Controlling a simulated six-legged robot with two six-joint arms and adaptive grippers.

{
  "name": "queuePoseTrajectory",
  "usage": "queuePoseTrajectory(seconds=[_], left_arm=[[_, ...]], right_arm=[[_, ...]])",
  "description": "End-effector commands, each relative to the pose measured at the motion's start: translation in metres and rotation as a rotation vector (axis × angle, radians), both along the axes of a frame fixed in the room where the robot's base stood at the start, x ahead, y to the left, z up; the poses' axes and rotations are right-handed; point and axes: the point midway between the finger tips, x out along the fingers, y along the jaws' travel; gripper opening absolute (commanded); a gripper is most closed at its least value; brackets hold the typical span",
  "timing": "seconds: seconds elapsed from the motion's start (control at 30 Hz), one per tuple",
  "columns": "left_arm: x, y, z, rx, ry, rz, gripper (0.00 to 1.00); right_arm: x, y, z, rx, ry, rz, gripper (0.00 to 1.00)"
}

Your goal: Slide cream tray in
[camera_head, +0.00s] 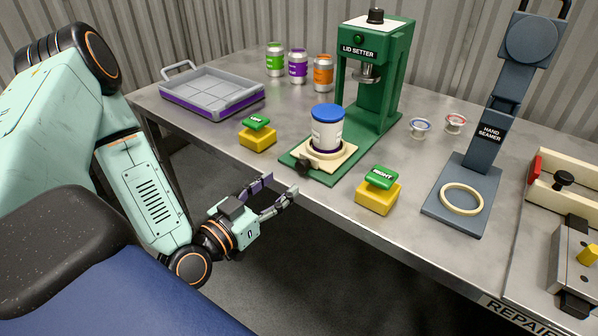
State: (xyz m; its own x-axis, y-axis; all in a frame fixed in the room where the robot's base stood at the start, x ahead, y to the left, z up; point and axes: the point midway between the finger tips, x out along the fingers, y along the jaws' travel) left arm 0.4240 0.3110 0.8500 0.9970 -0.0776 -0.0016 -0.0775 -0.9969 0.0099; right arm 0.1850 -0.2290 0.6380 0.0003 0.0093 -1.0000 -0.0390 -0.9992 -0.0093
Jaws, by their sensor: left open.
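The cream tray (341,160) sits on the green base of the lid setter (388,80), toward the base's front. A black knob (303,166) is at its front edge. A white can with a blue lid (327,130) stands upright in the ring on the tray, in front of the press head (366,73), not under it. My left gripper (279,191) is open and empty, just off the table's front edge, left of and lower than the knob, apart from it. My right gripper is not in view.
Yellow blocks with green LEFT (257,137) and RIGHT (378,195) buttons flank the setter. A grey-purple tray (212,91) and several cans stand behind left. The hand seamer (484,140) and a repair fixture (562,220) stand right. Two small lids (420,128) lie between.

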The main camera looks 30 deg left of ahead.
Motion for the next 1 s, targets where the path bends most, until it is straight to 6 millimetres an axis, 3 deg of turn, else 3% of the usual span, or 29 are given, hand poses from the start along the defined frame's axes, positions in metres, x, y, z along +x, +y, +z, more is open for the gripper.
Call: queuePoseTrajectory(seconds=[0.6,1.0], left_arm=[[0.073,-0.003,-0.001,0.015,-0.004,-0.006,0.52],[0.079,-0.005,0.000,0.012,-0.002,0.000,0.51]], right_arm=[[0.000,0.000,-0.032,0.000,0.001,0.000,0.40],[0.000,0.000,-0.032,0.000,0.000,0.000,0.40]])
